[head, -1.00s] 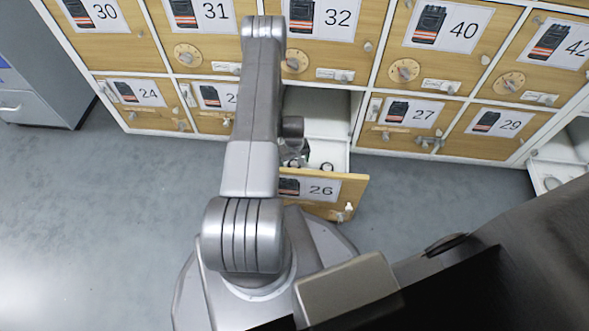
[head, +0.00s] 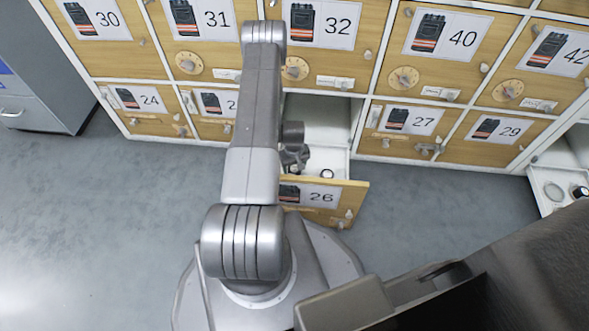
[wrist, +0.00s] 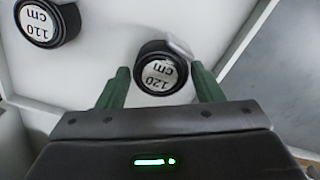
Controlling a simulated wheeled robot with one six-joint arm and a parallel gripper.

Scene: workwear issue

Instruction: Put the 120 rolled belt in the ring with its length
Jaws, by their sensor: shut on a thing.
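The 120 cm rolled belt (wrist: 161,73) is a black roll with a white label on its end. In the wrist view it sits between the two green fingers of my gripper (wrist: 160,88), which is shut on it. A pale grey tab shows at its upper right edge. In the head view my gripper (head: 294,158) is down in the open drawer 26 (head: 338,158), partly behind my arm, and the belt in it cannot be made out. In another open drawer at the far right, a pale ring (head: 553,191) lies on the white floor.
A 110 cm rolled belt (wrist: 47,20) lies in the wrist view's upper left. A dark roll (head: 580,192) is beside the pale ring. Drawer 26's wooden front (head: 321,199) stands out over the grey floor. Closed numbered doors surround it.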

